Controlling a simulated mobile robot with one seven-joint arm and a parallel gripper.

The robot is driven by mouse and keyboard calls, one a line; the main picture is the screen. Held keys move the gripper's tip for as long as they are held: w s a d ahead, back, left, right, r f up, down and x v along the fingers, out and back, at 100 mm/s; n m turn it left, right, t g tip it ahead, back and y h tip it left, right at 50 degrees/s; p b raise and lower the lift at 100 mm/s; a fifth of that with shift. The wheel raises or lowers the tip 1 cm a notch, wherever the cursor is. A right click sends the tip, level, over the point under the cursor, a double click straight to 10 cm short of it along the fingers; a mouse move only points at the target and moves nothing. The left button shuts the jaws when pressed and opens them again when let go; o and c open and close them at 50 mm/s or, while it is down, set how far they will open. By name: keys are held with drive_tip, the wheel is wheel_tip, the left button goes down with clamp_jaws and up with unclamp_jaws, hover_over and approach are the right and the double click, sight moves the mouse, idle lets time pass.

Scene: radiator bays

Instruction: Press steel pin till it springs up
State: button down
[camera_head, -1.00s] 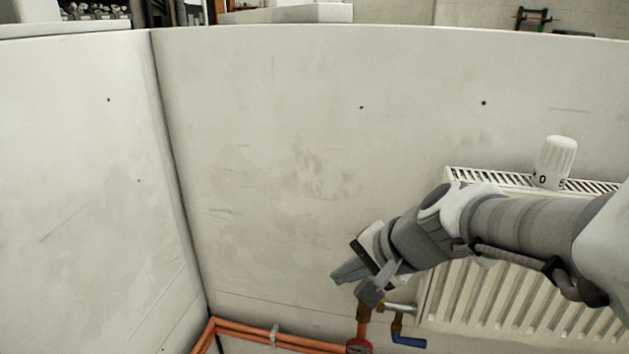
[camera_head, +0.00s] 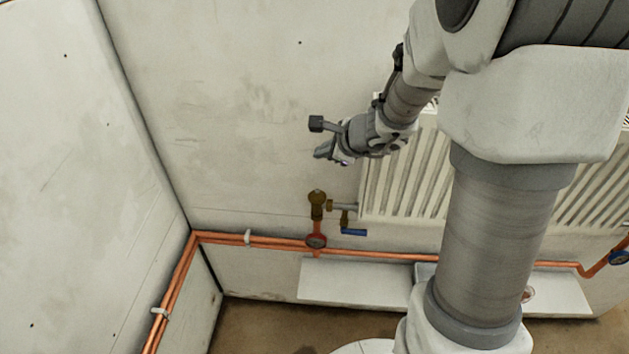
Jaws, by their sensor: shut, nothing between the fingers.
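The brass valve body (camera_head: 317,200) stands upright on the copper pipework at the lower left corner of the radiator. A small light spot shows at its top, where the steel pin (camera_head: 317,191) seems to be; it is too small to tell if it is up or down. My gripper (camera_head: 322,153) is shut and empty. It points left in the picture, above the valve and apart from it.
The white radiator (camera_head: 400,180) is right of the valve, partly hidden by my arm and column. Copper pipes (camera_head: 275,242) run low along the wall. A white ledge (camera_head: 345,281) lies below.

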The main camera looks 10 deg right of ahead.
drive_tip(key=shift+f, duration=0.1)
drive_tip(key=b, duration=0.7)
hover_over(321, 195)
wheel_tip(321, 195, down, 7)
drive_tip(key=shift+f, duration=0.2)
drive_tip(key=shift+f+b, duration=0.6)
drive_tip(key=shift+f, duration=0.05)
drive_tip(key=shift+f, duration=0.1)
idle(1.1)
drive_tip(key=shift+f+b, duration=0.3)
drive_tip(key=shift+b, duration=0.3)
drive_tip(key=shift+f+b, duration=0.35)
drive_tip(key=shift+b, duration=0.1)
idle(0.4)
idle(0.3)
drive_tip(key=shift+r+p, duration=0.6)
drive_tip(key=shift+r, duration=0.15)
